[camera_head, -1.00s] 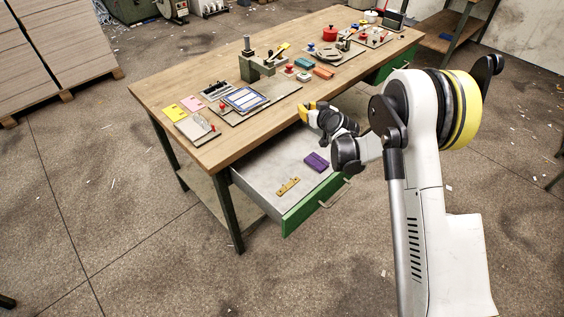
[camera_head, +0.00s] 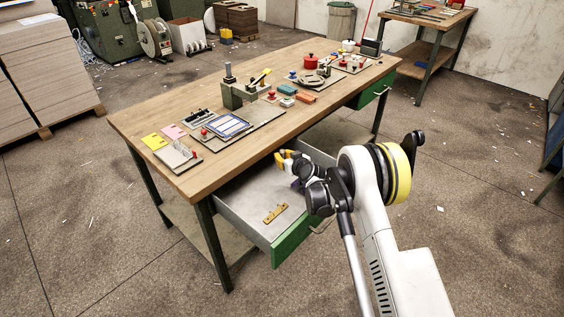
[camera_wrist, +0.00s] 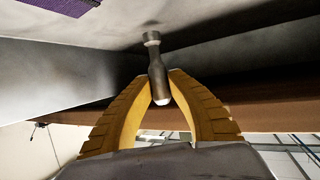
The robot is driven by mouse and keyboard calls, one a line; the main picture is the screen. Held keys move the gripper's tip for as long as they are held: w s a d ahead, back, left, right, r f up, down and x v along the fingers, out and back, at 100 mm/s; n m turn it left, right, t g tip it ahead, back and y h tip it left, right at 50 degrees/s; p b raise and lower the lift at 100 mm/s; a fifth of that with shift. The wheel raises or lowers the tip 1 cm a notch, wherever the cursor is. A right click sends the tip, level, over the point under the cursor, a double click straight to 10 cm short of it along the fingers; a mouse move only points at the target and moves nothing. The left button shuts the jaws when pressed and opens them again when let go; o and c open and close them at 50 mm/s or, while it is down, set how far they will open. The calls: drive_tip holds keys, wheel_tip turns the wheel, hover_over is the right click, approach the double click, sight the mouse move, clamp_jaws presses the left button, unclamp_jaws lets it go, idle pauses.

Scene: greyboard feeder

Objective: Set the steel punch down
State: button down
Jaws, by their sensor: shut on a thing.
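The steel punch (camera_wrist: 156,68) is a grey metal rod between my yellow fingers in the wrist view. Its far end is close to the pale drawer floor, with a small shadow beside it; I cannot tell whether it touches. My gripper (camera_wrist: 158,90) is shut on the punch. In the head view my gripper (camera_head: 283,159) is low over the back of the open drawer (camera_head: 240,196), near the bench's front edge. The punch cannot be made out in the head view.
A brass bar (camera_head: 275,213) lies in the drawer near its green front. A purple block (camera_wrist: 62,5) lies there too, mostly hidden by my arm in the head view. The wooden bench top (camera_head: 215,175) overhangs the drawer's back. Drawer floor around the brass bar is free.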

drive_tip(key=shift+w+a+f+b, duration=0.15)
drive_tip(key=shift+f+b, duration=0.15)
drive_tip(key=shift+f, duration=0.3)
drive_tip(key=shift+f, duration=0.1)
drive_tip(key=c, duration=1.4)
unclamp_jaws()
